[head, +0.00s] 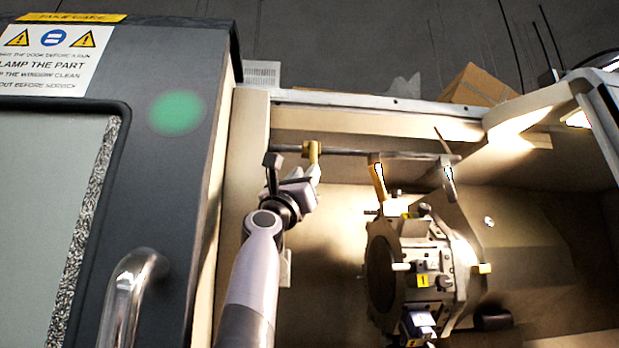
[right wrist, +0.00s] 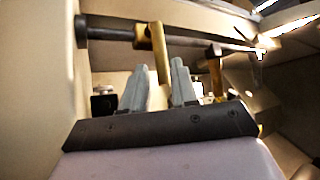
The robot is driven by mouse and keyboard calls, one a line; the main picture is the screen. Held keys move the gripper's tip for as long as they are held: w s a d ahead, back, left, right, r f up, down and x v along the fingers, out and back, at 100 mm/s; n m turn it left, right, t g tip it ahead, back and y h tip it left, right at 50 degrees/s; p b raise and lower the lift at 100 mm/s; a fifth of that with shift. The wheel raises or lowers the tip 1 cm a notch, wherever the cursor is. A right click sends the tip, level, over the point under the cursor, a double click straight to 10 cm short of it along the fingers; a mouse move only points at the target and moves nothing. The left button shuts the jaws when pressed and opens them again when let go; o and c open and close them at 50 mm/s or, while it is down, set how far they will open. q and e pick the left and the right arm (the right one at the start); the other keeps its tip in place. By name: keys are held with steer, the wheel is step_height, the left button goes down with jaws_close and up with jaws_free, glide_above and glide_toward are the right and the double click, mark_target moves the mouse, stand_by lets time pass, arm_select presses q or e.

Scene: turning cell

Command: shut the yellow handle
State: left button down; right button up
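A grey bar runs across the upper part of the machine interior with handles hanging from it. A yellow handle (head: 312,149) is near the bar's left end; it also shows in the right wrist view (right wrist: 157,45), hanging down. A second, orange-yellow handle (head: 377,181) hangs further right. My right gripper (head: 312,175) is just below the left yellow handle. In the right wrist view its two grey fingers (right wrist: 160,78) stand apart, with the handle's lower part seen in the gap. I cannot tell whether they touch it. My left gripper is out of view.
A tool turret (head: 410,262) with several holders sits below and right of the bar. A grey lever (head: 447,173) hangs near the bar's right end. The machine door (head: 60,200) with its metal handle (head: 130,290) is at left. A cardboard box (head: 478,87) stands behind.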

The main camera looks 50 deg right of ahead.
steer(key=b+v, duration=0.1)
steer(key=v, duration=0.2)
steer(key=shift+a+f, duration=0.2)
stand_by(0.5)
